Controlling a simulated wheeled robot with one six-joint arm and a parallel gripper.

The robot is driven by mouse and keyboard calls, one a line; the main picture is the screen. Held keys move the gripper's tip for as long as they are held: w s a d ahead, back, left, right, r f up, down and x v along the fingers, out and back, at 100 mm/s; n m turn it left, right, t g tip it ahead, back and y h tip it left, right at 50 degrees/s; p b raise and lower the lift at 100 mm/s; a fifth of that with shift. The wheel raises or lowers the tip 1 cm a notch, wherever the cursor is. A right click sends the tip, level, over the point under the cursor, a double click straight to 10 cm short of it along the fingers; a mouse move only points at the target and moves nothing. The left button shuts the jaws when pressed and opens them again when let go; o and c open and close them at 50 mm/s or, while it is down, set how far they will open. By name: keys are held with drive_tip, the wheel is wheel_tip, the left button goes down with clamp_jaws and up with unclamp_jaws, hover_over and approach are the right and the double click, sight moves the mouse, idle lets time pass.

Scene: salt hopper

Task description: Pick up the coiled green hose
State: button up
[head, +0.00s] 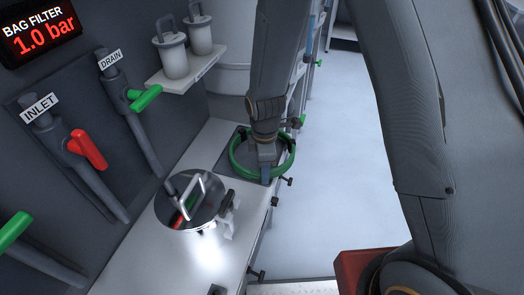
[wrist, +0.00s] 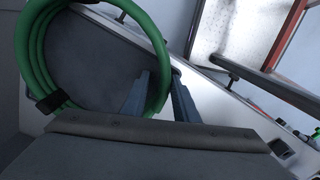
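The coiled green hose (head: 237,163) lies on a dark square mat (head: 222,165) on the white bench top, in the middle of the head view. In the wrist view its loops (wrist: 32,62) fill the upper left, with a black strap (wrist: 48,103) around them. My gripper (head: 265,172) points down at the coil's near right side. In the wrist view its two blue-grey fingers (wrist: 159,78) stand on either side of the hose's right part, one inside the ring and one outside. I cannot tell whether they press on the hose. The fingertips are partly hidden in the head view.
A round steel lid (head: 190,205) with a handle sits nearer on the bench, beside a crumpled white cloth (head: 228,215). Pipes with red (head: 88,150) and green (head: 145,98) valve levers line the left wall. Open floor (head: 335,170) lies right of the bench.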

clamp_jaws()
drive_tip(key=shift+r, duration=0.2)
